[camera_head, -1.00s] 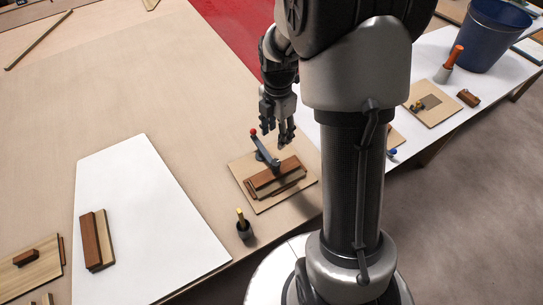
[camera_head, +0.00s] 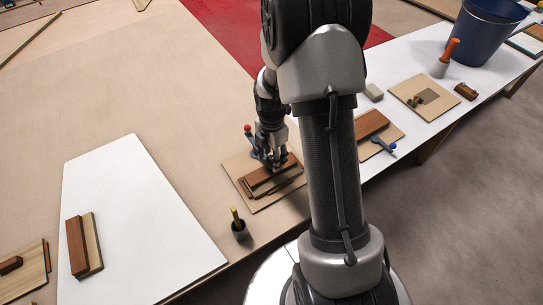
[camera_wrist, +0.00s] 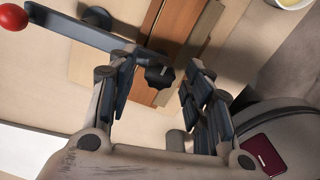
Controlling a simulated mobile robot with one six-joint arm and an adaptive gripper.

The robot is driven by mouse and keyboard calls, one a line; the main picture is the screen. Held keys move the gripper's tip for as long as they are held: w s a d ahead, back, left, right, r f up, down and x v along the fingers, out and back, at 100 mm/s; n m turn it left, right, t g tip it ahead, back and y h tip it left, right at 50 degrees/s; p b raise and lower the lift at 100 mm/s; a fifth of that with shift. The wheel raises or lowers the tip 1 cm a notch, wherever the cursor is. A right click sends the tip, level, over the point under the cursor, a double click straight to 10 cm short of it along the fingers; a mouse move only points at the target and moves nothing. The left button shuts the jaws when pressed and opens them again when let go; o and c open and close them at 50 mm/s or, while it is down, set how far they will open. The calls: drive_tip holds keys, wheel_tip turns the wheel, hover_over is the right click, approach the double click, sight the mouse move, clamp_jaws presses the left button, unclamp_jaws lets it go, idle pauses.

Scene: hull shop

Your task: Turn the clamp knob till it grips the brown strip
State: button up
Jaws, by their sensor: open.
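The clamp (camera_wrist: 75,33) is a grey-blue bar with a red ball at one end; its red ball also shows in the head view (camera_head: 248,127). Its black lobed knob (camera_wrist: 160,76) lies between my open fingers in the wrist view, with no clear contact. My gripper (camera_wrist: 163,90) is pointed down at the clamp. In the head view my gripper (camera_head: 272,162) hides the knob. Brown strips (camera_wrist: 177,25) lie under the clamp's end; brown wood also shows on the board (camera_head: 258,206) in the head view. I cannot tell whether the clamp presses on the strip.
A dark cup with a yellow-topped tool (camera_head: 239,229) stands near the table edge. A white panel (camera_head: 140,200) lies to the left. A second clamp with a blue ball (camera_head: 391,146) and a blue bucket (camera_head: 488,35) are on the right bench.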

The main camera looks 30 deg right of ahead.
drive_tip(key=shift+c, duration=0.6)
drive_tip(key=c, duration=1)
drive_tip(key=shift+o, duration=0.2)
